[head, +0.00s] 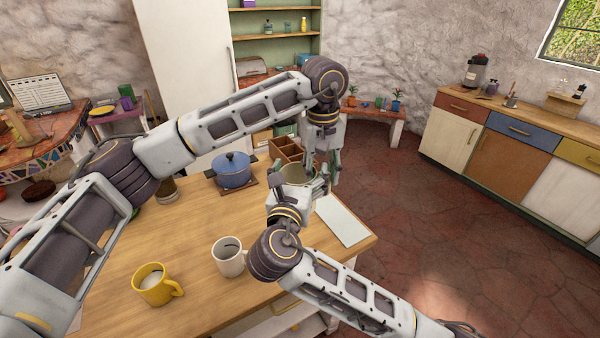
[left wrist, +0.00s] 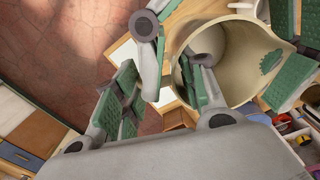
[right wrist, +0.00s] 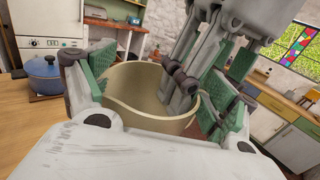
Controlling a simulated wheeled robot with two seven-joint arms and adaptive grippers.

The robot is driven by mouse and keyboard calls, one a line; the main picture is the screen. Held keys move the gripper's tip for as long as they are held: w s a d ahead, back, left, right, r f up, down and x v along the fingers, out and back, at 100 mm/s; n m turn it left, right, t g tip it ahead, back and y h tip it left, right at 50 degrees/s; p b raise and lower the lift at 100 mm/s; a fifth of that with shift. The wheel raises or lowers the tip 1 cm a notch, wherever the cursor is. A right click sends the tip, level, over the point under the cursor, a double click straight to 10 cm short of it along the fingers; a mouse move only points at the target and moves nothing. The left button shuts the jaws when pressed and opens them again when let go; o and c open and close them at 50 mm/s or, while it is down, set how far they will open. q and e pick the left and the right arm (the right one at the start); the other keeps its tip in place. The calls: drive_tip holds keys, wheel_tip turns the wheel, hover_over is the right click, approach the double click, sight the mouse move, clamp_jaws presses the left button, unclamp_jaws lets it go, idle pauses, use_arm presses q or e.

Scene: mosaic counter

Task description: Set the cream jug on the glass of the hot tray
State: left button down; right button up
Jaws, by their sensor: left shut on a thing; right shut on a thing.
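The cream jug (head: 292,174) is a pale, wide-mouthed vessel at the far right part of the wooden table, between my grippers. Its open mouth shows in the left wrist view (left wrist: 240,50); its side and rim show in the right wrist view (right wrist: 140,92). My right gripper (head: 299,182) is shut on the jug, a finger on each side. My left gripper (head: 325,162) comes from above and is shut on the jug's wall, one finger inside the mouth, one outside. A flat pale panel (head: 343,221), apparently the hot tray's glass, lies right of the jug. The jug's base is hidden.
A blue lidded pot (head: 233,170) stands on a wooden board left of the jug. A brown divided box (head: 287,148) is behind. A white mug (head: 229,257) and a yellow mug (head: 154,285) stand near the front. The table between mugs and pot is clear.

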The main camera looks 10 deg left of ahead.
use_arm(q)
drive_tip(key=c, duration=1.1)
unclamp_jaws()
drive_tip(key=shift+s+d, duration=0.3)
use_arm(e)
drive_tip(key=shift+a, duration=0.1)
use_arm(q)
drive_tip(key=shift+o, duration=1)
use_arm(e)
drive_tip(key=shift+c, duration=1.3)
use_arm(q)
drive_tip(key=shift+o, duration=0.7)
drive_tip(key=shift+s+d, duration=0.1)
drive_tip(key=shift+d, duration=0.05)
use_arm(e)
drive_tip(key=shift+w, duration=0.1)
drive_tip(key=c, duration=0.7)
drive_tip(key=shift+o, duration=0.2)
drive_tip(key=shift+a, duration=0.1)
use_arm(q)
drive_tip(key=shift+r, duration=0.1)
use_arm(e)
drive_tip(key=shift+f, duration=0.1)
use_arm(q)
wheel_tip(320, 180, up, 12)
drive_tip(key=a, duration=0.1)
drive_tip(key=shift+w, duration=0.4)
drive_tip(key=shift+a+f, duration=0.15)
drive_tip(key=shift+f, duration=0.1)
